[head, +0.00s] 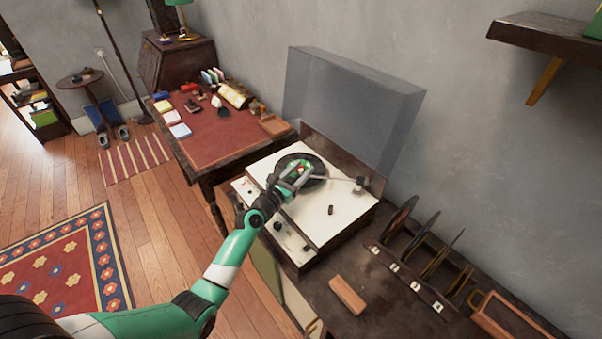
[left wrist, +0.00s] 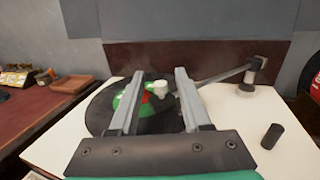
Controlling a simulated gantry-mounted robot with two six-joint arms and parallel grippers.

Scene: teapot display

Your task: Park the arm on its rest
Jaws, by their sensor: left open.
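The record player (head: 322,222) has a white deck and stands on the dark table. A black record (head: 315,180) with a green and red label (left wrist: 125,98) lies on it. The tonearm (head: 340,180) reaches left from its pivot at the deck's right over the record; it also shows in the left wrist view (left wrist: 222,74). Its left end passes behind a finger, and I cannot tell whether it touches the record. A small white cylinder (left wrist: 159,89) shows between the fingers near the label. My left gripper (head: 299,169) is open above the record, its fingers apart. The arm's rest is not clearly distinguishable.
A clear raised lid (head: 352,105) stands behind the player. A short black cylinder (left wrist: 272,136) stands on the deck's right. Several upright records (head: 420,238) and a brown block (head: 347,295) are on the table at right. A red-topped desk (head: 222,135) stands left.

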